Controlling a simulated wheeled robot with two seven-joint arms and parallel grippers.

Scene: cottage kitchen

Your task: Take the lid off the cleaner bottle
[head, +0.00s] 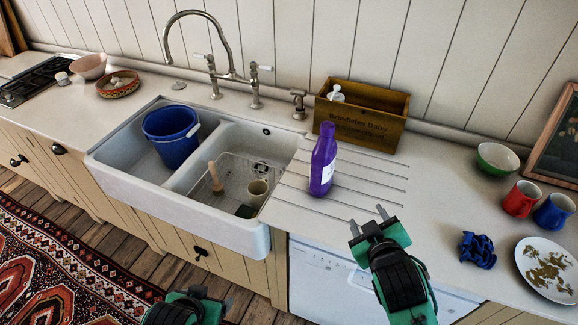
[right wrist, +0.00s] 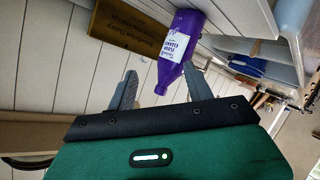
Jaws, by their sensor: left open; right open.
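The purple cleaner bottle (head: 323,160) stands upright on the grooved drainer right of the sink, with a white label on its side. Its top is purple too; I cannot make out a separate lid. It also shows in the right wrist view (right wrist: 179,48), inverted, its top end close to the fingertips. My right gripper (head: 367,220) is open and empty, in front of the bottle and to its right, apart from it. Its fingers show in the right wrist view (right wrist: 160,92). My left gripper (head: 212,297) is open at the bottom edge, low in front of the counter, partly cut off.
A wooden crate (head: 358,127) stands behind the bottle. The double sink (head: 125,155) holds a blue bucket (head: 171,136), a plunger and a mug.

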